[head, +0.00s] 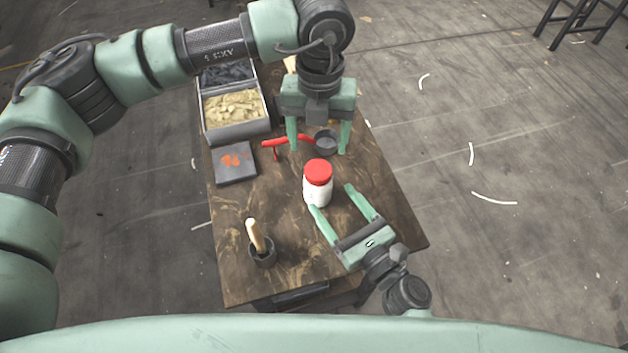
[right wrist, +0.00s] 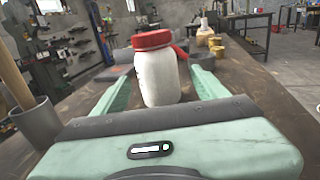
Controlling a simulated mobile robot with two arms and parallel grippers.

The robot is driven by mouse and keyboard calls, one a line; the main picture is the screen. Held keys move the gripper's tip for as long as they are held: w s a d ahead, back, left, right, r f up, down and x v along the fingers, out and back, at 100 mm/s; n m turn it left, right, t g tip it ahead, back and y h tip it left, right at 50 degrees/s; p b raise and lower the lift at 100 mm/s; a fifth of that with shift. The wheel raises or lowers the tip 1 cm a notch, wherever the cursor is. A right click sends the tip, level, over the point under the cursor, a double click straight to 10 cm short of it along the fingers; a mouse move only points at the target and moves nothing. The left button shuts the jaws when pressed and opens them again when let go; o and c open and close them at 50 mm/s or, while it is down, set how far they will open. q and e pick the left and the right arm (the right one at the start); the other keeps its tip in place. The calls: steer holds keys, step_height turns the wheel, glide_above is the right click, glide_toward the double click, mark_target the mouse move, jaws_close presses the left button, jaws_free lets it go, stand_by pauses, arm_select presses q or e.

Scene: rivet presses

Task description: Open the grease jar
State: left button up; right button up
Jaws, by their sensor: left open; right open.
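The grease jar (head: 318,190) is white with a red lid (head: 318,172) and stands upright on the wooden table, lid on. In the right wrist view the jar (right wrist: 162,78) shows between and beyond the fingers, with its red lid (right wrist: 154,40) on top. My right gripper (head: 331,197) is open, its fingers pointing at the jar from the front right; I cannot tell whether a finger touches it. My left gripper (head: 318,145) is open and points down behind the jar, above the table, with a dark round cup between its fingers in the picture.
The dark cup (head: 325,145) and a red-handled tool (head: 285,142) lie behind the jar. A grey box of tan material (head: 234,137) and a grey pad with an orange mark (head: 234,163) are at left. A pot (head: 263,257) with a wooden handle stands front left. The table's right side is clear.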

mark_target(319, 181)
steer(key=x, duration=0.7)
jaws_close()
